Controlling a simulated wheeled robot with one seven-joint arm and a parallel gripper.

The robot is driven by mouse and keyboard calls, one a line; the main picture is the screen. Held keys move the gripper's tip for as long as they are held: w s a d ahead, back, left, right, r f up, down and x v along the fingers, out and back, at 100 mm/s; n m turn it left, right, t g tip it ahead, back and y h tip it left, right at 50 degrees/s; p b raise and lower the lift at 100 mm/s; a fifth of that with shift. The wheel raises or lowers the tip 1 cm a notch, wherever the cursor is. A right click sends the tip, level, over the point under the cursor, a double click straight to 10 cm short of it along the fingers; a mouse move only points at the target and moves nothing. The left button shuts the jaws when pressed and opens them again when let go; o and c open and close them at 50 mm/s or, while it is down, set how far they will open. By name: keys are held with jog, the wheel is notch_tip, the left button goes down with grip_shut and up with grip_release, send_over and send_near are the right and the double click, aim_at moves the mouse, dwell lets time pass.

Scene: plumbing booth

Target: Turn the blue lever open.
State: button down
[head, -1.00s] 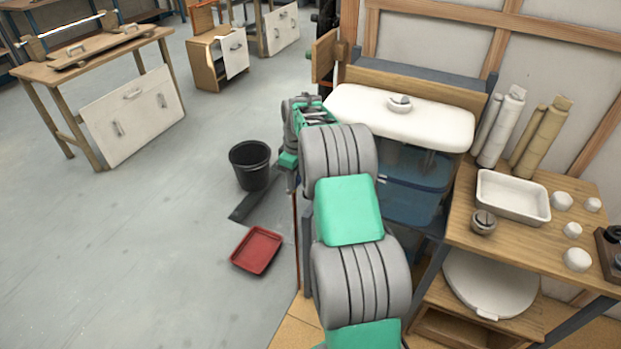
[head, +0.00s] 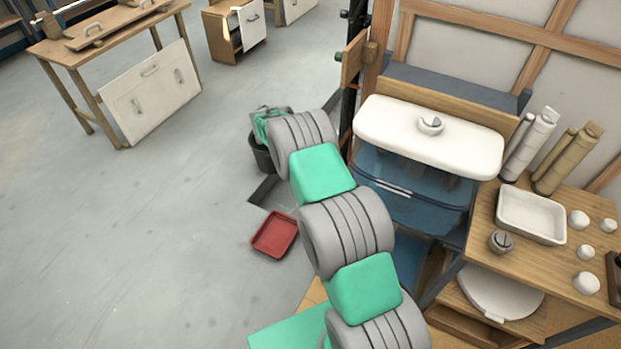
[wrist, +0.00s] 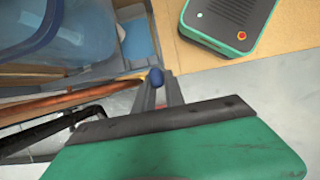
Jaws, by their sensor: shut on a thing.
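The blue lever (wrist: 155,76) shows in the wrist view as a small dark blue rounded end at the tips of my gripper's fingers. My gripper (wrist: 160,88) is shut on it, with the two narrow grey fingers close together. Most of the lever lies hidden between or behind the fingers. A copper pipe (wrist: 62,105) runs from the left toward the fingers in the wrist view. In the head view my arm reaches to the left of the white cistern (head: 430,133), and its own links hide the fingers and the lever.
A black bent pipe (wrist: 50,130) lies close to the left of my gripper. A blue see-through tub (wrist: 65,35) is near the upper left. On the floor are a red tray (head: 275,235) and a black bucket (head: 261,157), partly behind my arm.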

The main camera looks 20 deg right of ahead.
jog(key=shift+a+f, duration=0.1)
jog(key=shift+f, duration=0.05)
jog(key=c, duration=1.6)
grip_release()
jog(key=shift+o, duration=1)
jog(key=p+v, duration=0.1)
jog(key=v, duration=0.7)
